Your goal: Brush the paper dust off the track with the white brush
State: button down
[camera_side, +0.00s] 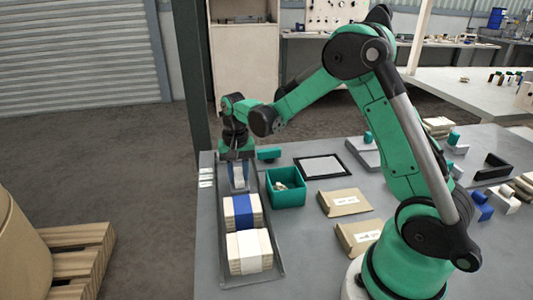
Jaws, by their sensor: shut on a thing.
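My gripper (238,178) points down at the far end of the long grey track (280,262). Its blue fingers are shut on a small pale thing, which looks like the white brush (239,182); it is largely hidden by the fingers. The brush is low over or in the track; I cannot tell whether it touches the floor of it. Two stacks of tan packs sit in the nearer part of the track, one with a blue band (243,212) and one with a white band (250,250). Paper dust is too small to make out.
A teal bin (287,199) with small pale pieces stands close to the right of the track. A teal block (270,154) lies behind it. A black-framed white sheet (320,166) and two kraft packets (343,202) lie further right. White strips (206,177) lie at the table's left edge.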

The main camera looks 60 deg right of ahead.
jog(key=shift+s+a, duration=0.6)
jog(key=shift+w+d, duration=2.5)
jog(key=shift+w+d+r, duration=0.1)
jog(key=shift+r, duration=0.05)
notch_tip(320, 180, up, 8)
